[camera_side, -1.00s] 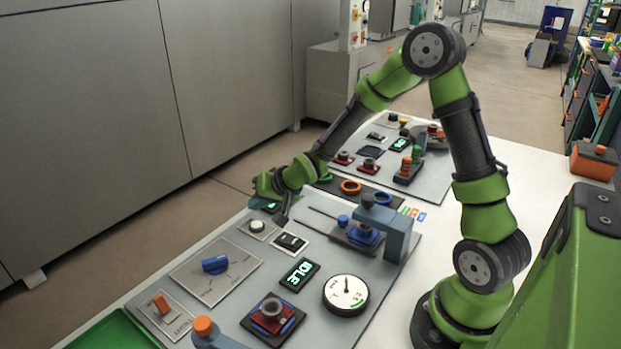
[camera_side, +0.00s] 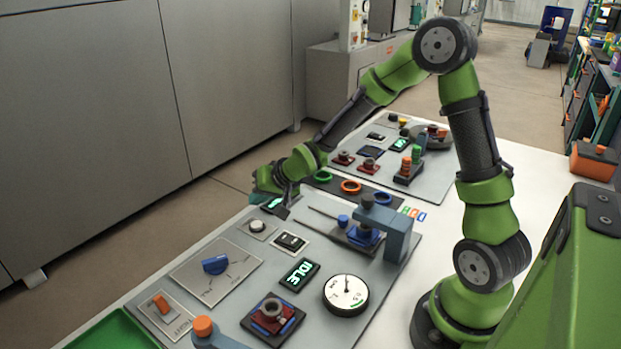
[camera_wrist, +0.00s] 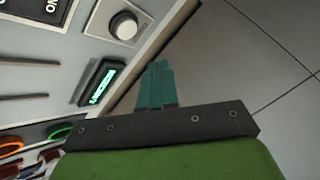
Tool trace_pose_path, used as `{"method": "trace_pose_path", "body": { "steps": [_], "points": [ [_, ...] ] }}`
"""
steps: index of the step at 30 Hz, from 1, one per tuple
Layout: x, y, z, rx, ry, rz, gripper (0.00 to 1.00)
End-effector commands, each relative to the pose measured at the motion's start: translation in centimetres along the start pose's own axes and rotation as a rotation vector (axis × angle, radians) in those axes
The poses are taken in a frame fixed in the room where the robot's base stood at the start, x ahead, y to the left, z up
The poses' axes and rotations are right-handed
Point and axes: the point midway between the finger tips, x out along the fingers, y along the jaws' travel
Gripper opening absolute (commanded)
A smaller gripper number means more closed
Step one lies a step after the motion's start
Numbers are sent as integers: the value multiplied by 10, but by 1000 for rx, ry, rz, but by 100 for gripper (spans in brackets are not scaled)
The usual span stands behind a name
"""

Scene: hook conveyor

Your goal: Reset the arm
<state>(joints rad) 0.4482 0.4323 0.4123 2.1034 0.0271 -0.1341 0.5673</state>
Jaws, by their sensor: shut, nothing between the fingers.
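My green arm reaches over the far edge of the near control panel (camera_side: 190,310). My gripper (camera_wrist: 157,75) shows in the wrist view with its teal fingers closed together and nothing between them. In the side view its tip is hard to make out beside the wrist. In the wrist view a lit display (camera_wrist: 103,83) and a white knob (camera_wrist: 124,26) lie to the left of the fingers, apart from them. The floor lies to the right of the fingers.
The panel carries a blue knob (camera_side: 215,265), a display reading IDLE (camera_side: 299,274), a round gauge (camera_side: 346,294) and a blue-grey clamp-like post (camera_side: 398,240). A second panel (camera_side: 432,185) stands behind. A green tray (camera_side: 112,332) is at front left. A grey cabinet wall (camera_side: 80,130) runs along the left.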

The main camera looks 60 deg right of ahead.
Motion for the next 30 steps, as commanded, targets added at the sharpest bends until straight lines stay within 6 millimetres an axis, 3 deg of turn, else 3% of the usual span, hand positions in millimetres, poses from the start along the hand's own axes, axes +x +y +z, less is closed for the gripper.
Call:
{"method": "trace_pose_path", "body": {
  "steps": [4,10,21,25,30],
  "points": [
    [-12,23,24,-31,-107,90,0],
    [-76,32,42,-124,-204,198,0],
    [-218,16,84,-221,-261,178,0],
    [-254,9,98,-234,-242,108,0],
    [-280,-1,101,-251,-183,25,0]
  ]
}}
